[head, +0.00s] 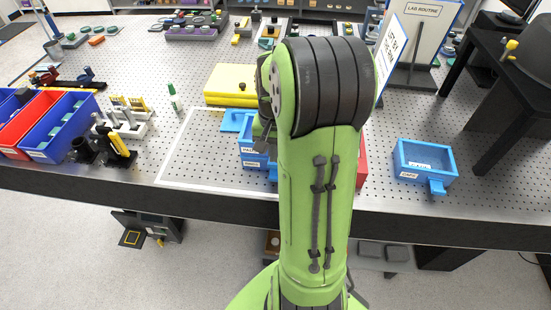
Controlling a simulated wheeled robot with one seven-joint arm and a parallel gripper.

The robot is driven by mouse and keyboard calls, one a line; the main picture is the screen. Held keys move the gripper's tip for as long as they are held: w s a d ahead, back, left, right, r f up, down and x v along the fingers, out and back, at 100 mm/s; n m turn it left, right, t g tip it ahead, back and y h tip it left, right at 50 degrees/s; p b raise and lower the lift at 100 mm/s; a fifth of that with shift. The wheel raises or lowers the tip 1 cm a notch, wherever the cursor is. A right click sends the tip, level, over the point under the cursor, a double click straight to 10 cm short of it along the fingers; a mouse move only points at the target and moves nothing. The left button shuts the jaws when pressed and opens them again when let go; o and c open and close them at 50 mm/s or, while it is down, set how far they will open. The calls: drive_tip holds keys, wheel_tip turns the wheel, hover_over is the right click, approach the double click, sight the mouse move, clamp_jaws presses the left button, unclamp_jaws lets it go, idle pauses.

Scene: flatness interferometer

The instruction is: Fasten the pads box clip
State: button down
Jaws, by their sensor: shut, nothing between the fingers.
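The blue pads box (250,161), with a white label that seems to read "PADS", stands near the front of the perforated table. My arm hides its right part. A flat blue piece (236,121), perhaps its lid, shows just behind it. I cannot make out the clip or whether it is fastened. My gripper (266,146) shows only in part at the left edge of my arm, low over the box. It is shut with nothing in it. Whether it touches the box is hidden.
A yellow block (231,79) lies behind the box. A small blue labelled box (425,158) stands to the right, and part of a red thing (363,160) shows beside my arm. Red (30,123) and blue bins and a white rack (124,123) stand left.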

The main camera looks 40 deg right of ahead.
drive_tip(key=shift+f+b, duration=1.85)
drive_tip(key=shift+f, duration=0.5)
drive_tip(key=shift+r, duration=0.1)
wheel_tip(320, 180, up, 8)
drive_tip(key=p, duration=0.7)
